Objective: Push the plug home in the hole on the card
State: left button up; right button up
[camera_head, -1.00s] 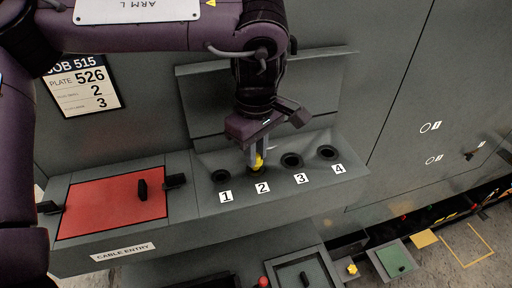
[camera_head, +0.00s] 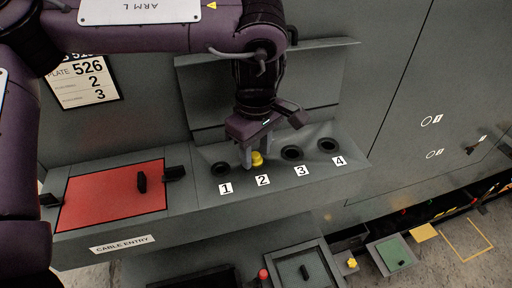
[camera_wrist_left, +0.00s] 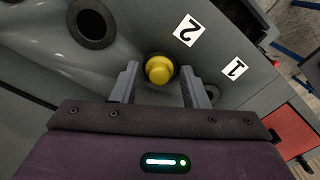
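The yellow plug (camera_head: 257,159) sits in the hole labelled 2 on the sloped grey ledge. In the left wrist view the plug (camera_wrist_left: 159,69) shows its round yellow top, with a dark rim around it; how deep it sits is hard to tell. My left gripper (camera_head: 250,157) is over hole 2. In the left wrist view its two fingers (camera_wrist_left: 160,82) stand apart on either side of the plug, not closed on it. The card (camera_head: 84,82) reads plate 526, with 2 and 3 below; its small labels are unreadable, and my arm covers its top. My right gripper is out of view.
Holes 1 (camera_head: 221,169), 3 (camera_head: 292,153) and 4 (camera_head: 327,145) are empty. A red panel (camera_head: 100,200) with black latches lies left of the ledge. A raised plate (camera_head: 330,80) stands behind the holes. Lower right are a yellow knob (camera_head: 352,263) and a green panel (camera_head: 398,250).

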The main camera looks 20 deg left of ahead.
aim_at(256, 156)
pick_arm(q)
notch_tip(256, 156, up, 8)
jog(key=shift+f+b, duration=0.1)
jog(key=shift+b, duration=0.3)
dwell(0.3)
dwell(0.4)
